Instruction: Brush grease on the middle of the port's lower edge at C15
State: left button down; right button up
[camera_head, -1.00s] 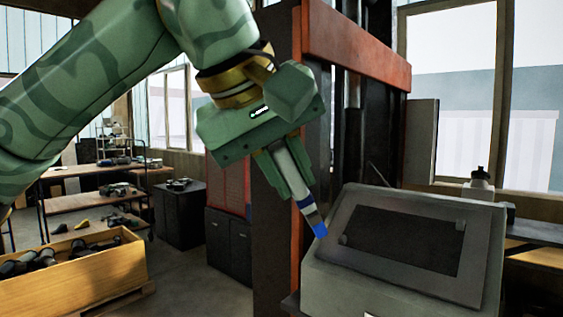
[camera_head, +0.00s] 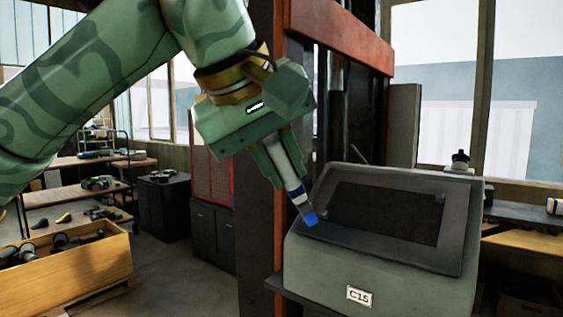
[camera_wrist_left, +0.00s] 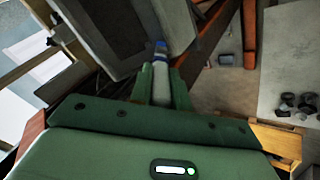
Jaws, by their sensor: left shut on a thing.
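My left gripper (camera_head: 277,160) is shut on a brush (camera_head: 297,194) with a pale handle and a blue tip that points down and right. In the left wrist view the brush (camera_wrist_left: 160,55) sticks out between the fingers. The grey housing labelled C15 (camera_head: 400,288) stands right of the gripper, with a dark rectangular port (camera_head: 385,213) in its sloping face. The blue tip overlaps the left lower corner of the port's frame in the head view; I cannot tell whether it touches. My right gripper is not in view.
A dark post (camera_head: 260,215) with an orange beam (camera_head: 340,38) stands behind the housing. A wooden crate (camera_head: 75,270) with dark parts is at the lower left. A small bottle (camera_head: 460,160) stands behind the housing.

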pick_arm(q)
jog(key=shift+x, duration=0.95)
